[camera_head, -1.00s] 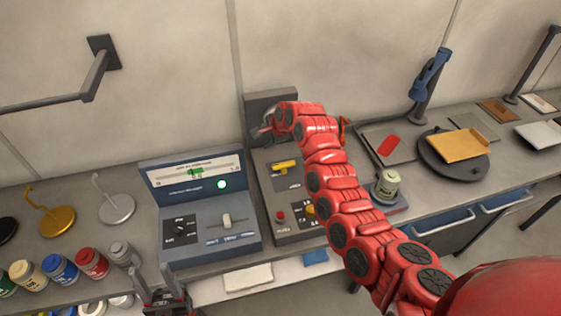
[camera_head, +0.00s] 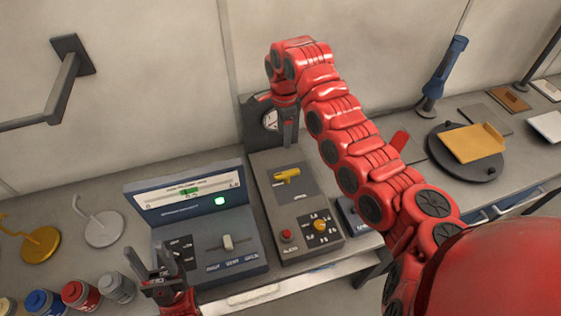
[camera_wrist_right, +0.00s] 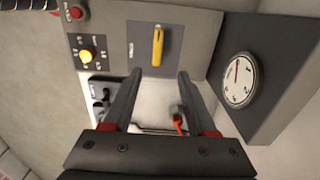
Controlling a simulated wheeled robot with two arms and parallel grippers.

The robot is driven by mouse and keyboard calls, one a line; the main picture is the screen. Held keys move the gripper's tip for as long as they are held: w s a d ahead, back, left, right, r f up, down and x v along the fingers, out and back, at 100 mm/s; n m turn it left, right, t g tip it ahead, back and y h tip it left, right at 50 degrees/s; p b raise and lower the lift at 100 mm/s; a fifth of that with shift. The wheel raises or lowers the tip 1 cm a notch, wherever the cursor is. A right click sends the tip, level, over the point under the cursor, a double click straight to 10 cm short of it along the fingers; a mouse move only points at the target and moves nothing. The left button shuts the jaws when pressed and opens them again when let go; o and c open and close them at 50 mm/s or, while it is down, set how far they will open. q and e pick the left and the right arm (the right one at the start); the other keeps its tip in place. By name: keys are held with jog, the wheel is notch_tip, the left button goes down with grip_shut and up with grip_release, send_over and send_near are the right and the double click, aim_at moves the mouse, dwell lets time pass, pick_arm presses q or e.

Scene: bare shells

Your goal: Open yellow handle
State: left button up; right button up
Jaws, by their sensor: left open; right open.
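The yellow handle (camera_head: 287,175) sits on the upper dark plate of a grey control panel (camera_head: 268,217). In the right wrist view the yellow handle (camera_wrist_right: 157,46) stands lengthwise just beyond and between the fingertips, not touched. My right gripper (camera_wrist_right: 158,76) is open and empty in that view. In the head view my right gripper (camera_head: 289,128) hangs above the panel's back, near the gauge, with its fingers pointing down. My left gripper (camera_head: 160,256) is open and empty at the lower left, in front of the grey-blue display console (camera_head: 196,215).
A round gauge (camera_wrist_right: 238,80) stands on an upright block behind the panel. A red button (camera_head: 286,236) and a yellow knob (camera_head: 320,225) are on the panel's front part. Paint jars (camera_head: 80,294) stand at the lower left. A turntable (camera_head: 458,165) is on the right.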

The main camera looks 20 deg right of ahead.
send_over(284, 173)
notch_tip(284, 173, down, 8)
notch_tip(284, 173, down, 9)
jog(key=b, duration=0.4)
jog(key=shift+b, duration=0.3)
grip_shut()
